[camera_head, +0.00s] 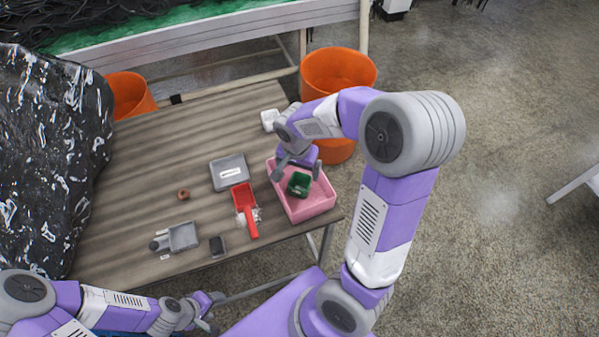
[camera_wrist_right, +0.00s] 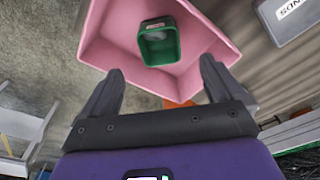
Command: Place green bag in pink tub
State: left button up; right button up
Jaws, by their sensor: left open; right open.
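The pink tub (camera_head: 311,210) stands near the right edge of the wooden table. The green bag (camera_head: 299,184) is box-shaped with an open top and sits inside the tub. In the right wrist view the green bag (camera_wrist_right: 159,43) lies within the walls of the pink tub (camera_wrist_right: 103,35). My right gripper (camera_head: 297,169) is above the tub, open. Its fingers (camera_wrist_right: 161,80) are spread and empty, apart from the bag. My left gripper (camera_head: 210,312) is open in front of the table, low at the left, away from the tub.
Left of the tub are a red scoop (camera_head: 245,208), a grey box (camera_head: 229,172), a grey item (camera_head: 182,237), a small black item (camera_head: 217,246) and a brown ring (camera_head: 183,194). A white item (camera_head: 269,120) stands behind. An orange bucket (camera_head: 338,70) is beyond the table.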

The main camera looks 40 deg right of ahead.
jog(key=shift+s+a+r+p, duration=0.1)
jog(key=shift+r+p, duration=0.1)
jog(key=shift+r, duration=0.7)
jog(key=shift+s+a+r+p, duration=0.1)
jog(key=shift+r+p, duration=0.1)
jog(key=shift+r, duration=0.7)
jog(key=shift+f, duration=0.1)
